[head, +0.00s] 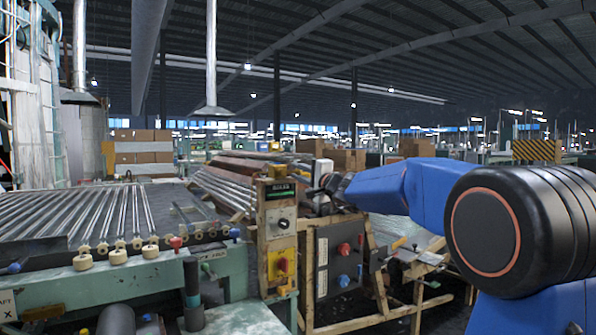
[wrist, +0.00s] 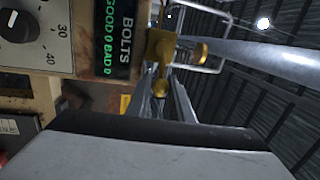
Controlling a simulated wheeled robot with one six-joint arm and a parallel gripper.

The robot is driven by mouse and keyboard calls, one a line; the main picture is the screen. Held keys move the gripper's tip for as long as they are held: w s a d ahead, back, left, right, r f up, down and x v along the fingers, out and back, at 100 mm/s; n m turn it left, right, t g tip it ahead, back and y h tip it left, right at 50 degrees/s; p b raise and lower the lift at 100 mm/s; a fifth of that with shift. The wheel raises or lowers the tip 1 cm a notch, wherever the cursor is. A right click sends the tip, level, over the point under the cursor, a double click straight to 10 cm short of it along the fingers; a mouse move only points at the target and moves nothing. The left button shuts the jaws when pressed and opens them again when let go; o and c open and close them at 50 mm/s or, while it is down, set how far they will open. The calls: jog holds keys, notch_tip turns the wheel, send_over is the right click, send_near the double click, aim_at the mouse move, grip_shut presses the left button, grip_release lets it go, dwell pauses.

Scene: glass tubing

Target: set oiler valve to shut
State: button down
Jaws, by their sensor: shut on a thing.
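The brass oiler valve (wrist: 158,46) shows in the wrist view beside the counter box, with a rounded brass end (wrist: 160,88) pointing toward my gripper. My gripper (wrist: 163,95) is shut on the valve's brass part, its two fingers on either side of it. The exact contact is small and partly dark. In the head view my gripper (head: 325,184) is at the right side of the post top, by the counter display (head: 280,191). The valve is too small to make out there, and its setting cannot be told.
A control post (head: 280,240) carries a dial (head: 283,224) and a yellow switch box with a red knob. A grey panel (head: 340,262) with red and blue knobs is right of it. A roller table (head: 90,215) with glass tubes lies left.

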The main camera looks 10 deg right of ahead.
jog(key=shift+f+m, duration=0.25)
jog(key=shift+m, duration=0.25)
jog(key=c, duration=1.6)
grip_release()
jog(key=shift+o, duration=0.2)
